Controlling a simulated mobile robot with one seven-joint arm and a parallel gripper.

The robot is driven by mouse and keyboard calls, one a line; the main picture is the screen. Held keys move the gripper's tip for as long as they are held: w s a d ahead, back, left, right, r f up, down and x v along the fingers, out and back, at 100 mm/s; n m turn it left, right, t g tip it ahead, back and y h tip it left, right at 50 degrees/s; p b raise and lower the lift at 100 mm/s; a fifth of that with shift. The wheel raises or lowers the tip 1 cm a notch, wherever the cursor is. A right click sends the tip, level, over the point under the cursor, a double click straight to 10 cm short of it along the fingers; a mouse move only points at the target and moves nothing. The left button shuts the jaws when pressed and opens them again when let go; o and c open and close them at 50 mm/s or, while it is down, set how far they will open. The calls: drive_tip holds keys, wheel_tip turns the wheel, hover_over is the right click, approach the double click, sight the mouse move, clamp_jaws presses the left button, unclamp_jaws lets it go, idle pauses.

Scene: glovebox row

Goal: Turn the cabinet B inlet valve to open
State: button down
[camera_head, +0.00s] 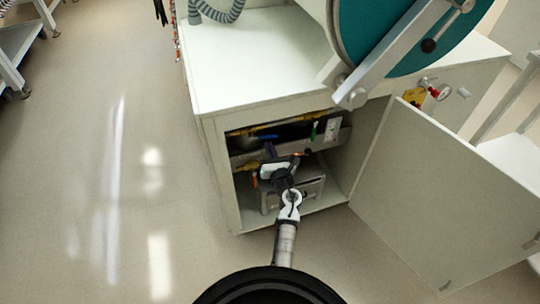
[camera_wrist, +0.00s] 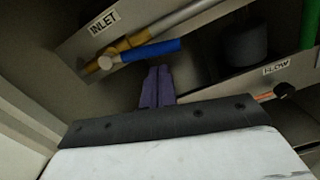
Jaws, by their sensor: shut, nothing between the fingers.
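The inlet valve has a blue lever handle (camera_wrist: 150,51) on a brass and grey pipe (camera_wrist: 136,38), beside an INLET label (camera_wrist: 104,21). The lever runs at a shallow angle to the pipe. The blue lever also shows small inside the open cabinet in the head view (camera_head: 267,138). My gripper (camera_wrist: 157,72) has dark purple fingers, closed together and empty. Its tips are just below the middle of the lever in the wrist view; I cannot tell whether they touch it. In the head view my gripper (camera_head: 270,149) is inside the cabinet opening.
A FLOW label (camera_wrist: 276,67) and an orange-tipped part (camera_wrist: 284,90) are at right, with a green handle (camera_wrist: 309,24) above. The cabinet door (camera_head: 440,190) stands open at right. A grey box (camera_head: 312,188) sits low inside. Floor at left is clear.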

drive_tip(key=shift+r, duration=0.2)
drive_tip(key=r+n, duration=0.1)
drive_tip(key=d+n, duration=0.1)
drive_tip(key=n, duration=0.1)
drive_tip(key=shift+w+r+b, duration=0.2)
drive_tip(key=shift+r+b, duration=0.15)
drive_tip(key=shift+r, duration=0.05)
wheel_tip(320, 180, down, 5)
drive_tip(key=b, duration=0.5)
drive_tip(key=v, duration=1)
drive_tip(key=shift+s+d+r+p, duration=0.2)
drive_tip(key=shift+s+r+p, duration=0.15)
drive_tip(key=shift+r, duration=0.2)
